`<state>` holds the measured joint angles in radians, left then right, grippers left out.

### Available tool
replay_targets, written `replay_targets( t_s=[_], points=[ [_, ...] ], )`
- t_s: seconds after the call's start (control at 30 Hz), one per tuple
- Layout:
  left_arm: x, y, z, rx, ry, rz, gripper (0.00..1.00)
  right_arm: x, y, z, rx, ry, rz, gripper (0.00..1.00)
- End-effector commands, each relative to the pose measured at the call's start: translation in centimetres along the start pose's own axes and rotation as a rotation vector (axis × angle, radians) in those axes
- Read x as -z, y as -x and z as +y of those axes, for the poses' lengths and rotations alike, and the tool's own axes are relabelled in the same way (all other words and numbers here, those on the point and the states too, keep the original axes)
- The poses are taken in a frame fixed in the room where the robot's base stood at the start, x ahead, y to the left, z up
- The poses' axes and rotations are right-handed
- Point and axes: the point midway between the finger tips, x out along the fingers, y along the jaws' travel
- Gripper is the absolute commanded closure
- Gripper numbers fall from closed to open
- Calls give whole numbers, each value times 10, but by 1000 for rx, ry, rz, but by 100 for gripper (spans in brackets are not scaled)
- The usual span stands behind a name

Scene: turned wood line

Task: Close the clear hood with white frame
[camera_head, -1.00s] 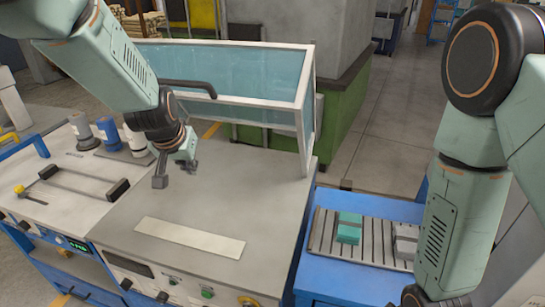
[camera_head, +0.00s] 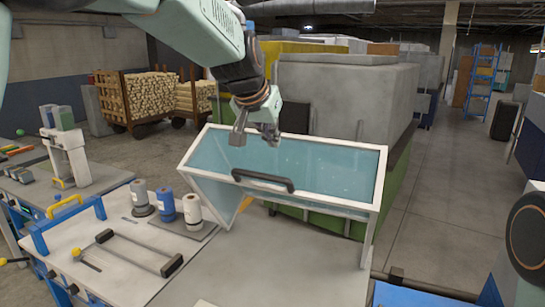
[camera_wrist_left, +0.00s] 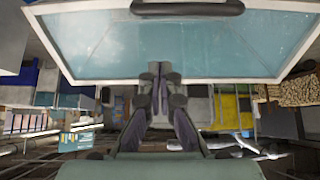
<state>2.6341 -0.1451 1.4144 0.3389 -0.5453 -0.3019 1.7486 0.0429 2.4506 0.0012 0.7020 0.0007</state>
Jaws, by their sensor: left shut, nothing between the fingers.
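The clear hood (camera_head: 320,168) with a white frame stands tilted up at the back of the grey worktop (camera_head: 265,268), leaving the worktop in front of it uncovered. Its black bar handle (camera_head: 263,182) is on the near side. My left gripper (camera_head: 256,135) is shut and empty, above the hood's far upper edge, apart from the handle. In the left wrist view the hood panel (camera_wrist_left: 165,45) fills the top, with the handle (camera_wrist_left: 187,8) at the upper edge and my left fingers (camera_wrist_left: 158,85) below. My right gripper is out of view.
Bottles (camera_head: 165,205) stand on the station to the left, behind a black bar handle (camera_head: 140,254). A grey block on a green base (camera_head: 395,185) rises behind the hood. The aisle floor (camera_head: 465,190) at the right is clear.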

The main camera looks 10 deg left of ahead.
Motion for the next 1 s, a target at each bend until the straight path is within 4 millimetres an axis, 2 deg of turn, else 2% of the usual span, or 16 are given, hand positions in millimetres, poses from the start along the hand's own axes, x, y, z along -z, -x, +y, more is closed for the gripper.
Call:
replay_targets(
  t_s=[0.3,0.6,0.87,1.0],
  points=[
    [-3,-56,3,-1,-1,-5,100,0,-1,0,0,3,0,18],
    [-2,-98,3,-2,-2,-3,100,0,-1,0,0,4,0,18],
    [-21,-88,1,-1,-3,-3,100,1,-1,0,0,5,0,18],
    [-33,-86,1,-1,-3,-2,100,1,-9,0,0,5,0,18]
  ],
)
